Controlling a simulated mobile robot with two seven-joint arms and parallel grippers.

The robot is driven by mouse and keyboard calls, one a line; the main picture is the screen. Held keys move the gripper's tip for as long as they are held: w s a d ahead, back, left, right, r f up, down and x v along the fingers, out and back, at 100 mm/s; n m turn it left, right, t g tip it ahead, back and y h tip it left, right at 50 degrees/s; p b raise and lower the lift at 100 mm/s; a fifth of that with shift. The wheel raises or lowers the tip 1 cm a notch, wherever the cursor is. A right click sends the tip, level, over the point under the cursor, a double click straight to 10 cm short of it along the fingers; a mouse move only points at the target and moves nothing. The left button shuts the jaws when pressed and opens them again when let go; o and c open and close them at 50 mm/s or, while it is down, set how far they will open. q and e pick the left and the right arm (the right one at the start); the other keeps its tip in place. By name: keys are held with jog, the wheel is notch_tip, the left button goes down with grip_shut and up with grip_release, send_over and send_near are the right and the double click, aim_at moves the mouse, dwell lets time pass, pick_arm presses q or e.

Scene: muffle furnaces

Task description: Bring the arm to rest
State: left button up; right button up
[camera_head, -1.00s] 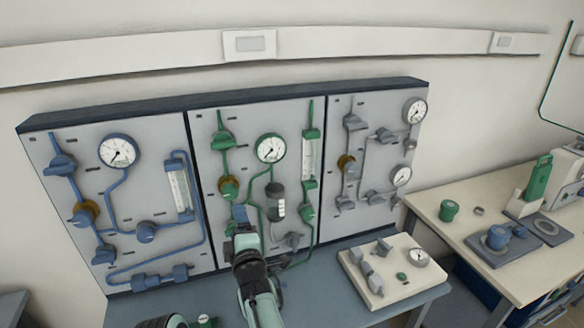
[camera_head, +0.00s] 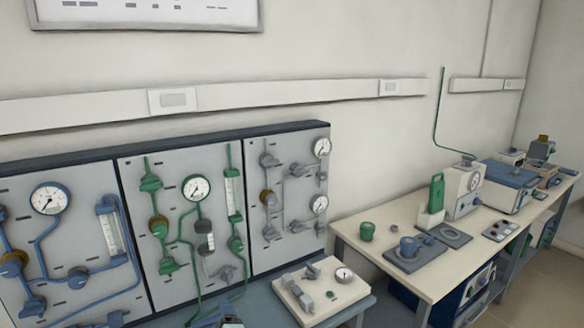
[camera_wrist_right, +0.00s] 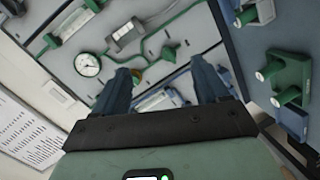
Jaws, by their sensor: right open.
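My right gripper (camera_wrist_right: 160,66) shows in the right wrist view with its two dark fingers spread apart and nothing between them. Beyond the fingers is the gauge panel (camera_wrist_right: 180,35) with green piping and a round dial (camera_wrist_right: 88,64), seen at a tilt. In the head view only a small dark tip of my arm shows at the bottom edge, below the green-piped panel (camera_head: 190,240). My left gripper is not in view.
Three wall panels with blue, green and grey piping stand at the left. A cream valve block (camera_head: 300,300) lies on the bench before them. A side table (camera_head: 360,255) at the right carries a green cup (camera_head: 367,231), blue-grey plates and instruments.

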jog(key=w+d+f+m+g+h, duration=0.1)
jog(key=d+f+m+g+h, duration=0.15)
jog(key=d+f, duration=0.75)
jog(key=s+d+f+m+g+h, duration=0.1)
jog(key=s+d+f+m+g, duration=0.1)
jog(key=s+d+f+m, duration=0.45)
jog(key=s+d+f+m+g+h, duration=0.15)
jog(key=s+d+f, duration=0.4)
jog(key=f, duration=0.75)
jog(key=s+d+f+m+g, duration=0.3)
jog(key=s+d+f+g, duration=0.1)
jog(key=s+d+f, duration=0.3)
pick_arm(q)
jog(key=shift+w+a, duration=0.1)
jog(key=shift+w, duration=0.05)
pick_arm(e)
jog(key=s+f+m+g+y, duration=0.2)
jog(key=s+m, duration=0.7)
jog(key=s, duration=1.4)
jog(key=g, duration=0.2)
jog(key=shift+s+d+g, duration=0.25)
jog(key=shift+d+g, duration=0.1)
jog(key=shift+g, duration=0.05)
jog(key=shift+f, duration=0.1)
